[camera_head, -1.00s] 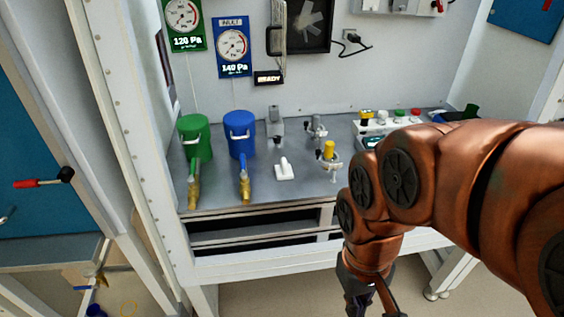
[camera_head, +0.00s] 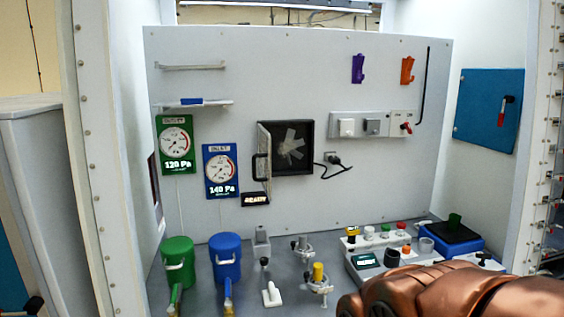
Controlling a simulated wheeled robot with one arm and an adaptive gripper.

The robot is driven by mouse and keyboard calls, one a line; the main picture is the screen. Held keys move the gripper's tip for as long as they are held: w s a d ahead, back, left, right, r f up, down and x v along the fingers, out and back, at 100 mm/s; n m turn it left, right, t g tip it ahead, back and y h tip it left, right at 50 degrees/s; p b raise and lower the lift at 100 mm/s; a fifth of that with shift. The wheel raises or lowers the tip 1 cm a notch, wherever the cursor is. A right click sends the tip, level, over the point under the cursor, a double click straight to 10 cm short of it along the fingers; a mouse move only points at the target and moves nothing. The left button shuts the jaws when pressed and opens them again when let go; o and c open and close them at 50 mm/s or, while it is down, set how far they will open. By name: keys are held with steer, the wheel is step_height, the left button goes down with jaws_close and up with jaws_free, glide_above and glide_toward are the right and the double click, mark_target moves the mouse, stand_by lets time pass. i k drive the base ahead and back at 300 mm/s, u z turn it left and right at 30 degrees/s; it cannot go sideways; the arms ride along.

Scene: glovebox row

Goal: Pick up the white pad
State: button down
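A small white object with a flat base and a raised handle (camera_head: 271,297) stands on the grey bench top, right of the blue canister (camera_head: 226,258). It is the only thing there that looks like the white pad. Its underside is hidden. My gripper is out of the picture; only copper-coloured links of my arm show at the lower right.
A green canister (camera_head: 178,262) stands left of the blue one. A grey fixture (camera_head: 262,245) and a yellow-topped clamp (camera_head: 318,275) stand close to the white object. A control box (camera_head: 368,262) and a blue scale-like unit (camera_head: 450,240) are at the right.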

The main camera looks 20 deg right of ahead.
mark_target(271, 297)
steer(key=k, duration=0.5)
steer(key=u, duration=2.25)
steer(key=i, duration=1.5)
steer(key=z, duration=2.25)
steer(key=i, duration=0.5)
steer(key=z, duration=0.1)
